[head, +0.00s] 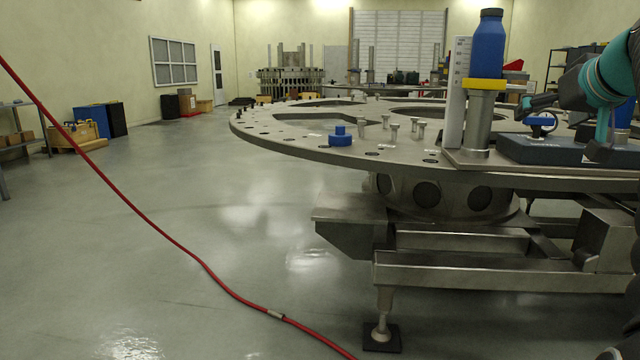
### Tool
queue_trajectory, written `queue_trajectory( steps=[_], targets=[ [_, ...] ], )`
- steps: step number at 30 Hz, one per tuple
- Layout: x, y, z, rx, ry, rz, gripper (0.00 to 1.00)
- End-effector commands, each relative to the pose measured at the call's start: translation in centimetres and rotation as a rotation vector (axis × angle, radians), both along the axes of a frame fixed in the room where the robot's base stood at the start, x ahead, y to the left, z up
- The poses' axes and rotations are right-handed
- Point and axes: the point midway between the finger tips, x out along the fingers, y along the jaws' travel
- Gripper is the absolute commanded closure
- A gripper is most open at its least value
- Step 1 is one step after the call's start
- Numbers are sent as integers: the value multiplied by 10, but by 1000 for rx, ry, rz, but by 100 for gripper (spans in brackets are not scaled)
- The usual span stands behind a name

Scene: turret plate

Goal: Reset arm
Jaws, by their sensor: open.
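My gripper (565,130) is at the right edge, over the right part of the round metal turret plate (300,153). Its fingers are spread apart with nothing seen held between them. A blue ring-like part (541,121) shows between the fingers, above a dark blue-grey block (540,149) on the plate; I cannot tell whether a finger touches it. The teal and black arm (606,78) comes in from the right edge, and most of it is out of view.
A blue bottle-shaped part (488,42) stands on a yellow-collared metal post (484,118), beside a white upright scale (457,95), left of my gripper. A red hose (190,252) crosses the open floor.

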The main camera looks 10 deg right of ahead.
Motion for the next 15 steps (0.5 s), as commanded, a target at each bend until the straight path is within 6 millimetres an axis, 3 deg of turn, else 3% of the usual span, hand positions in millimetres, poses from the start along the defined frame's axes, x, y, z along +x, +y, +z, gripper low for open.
queue_trajectory(
  steps=[1, 3, 8, 12, 15],
  targets=[
    [0, 30, -10, 22, 34, 25, 10],
    [-3, 68, -34, 57, 93, 50, 10],
    [-28, 147, -94, 105, 228, 97, 10],
    [-66, 205, -150, 115, 346, 138, 10],
    [-99, 238, -192, 105, 426, 168, 10]
  ],
)
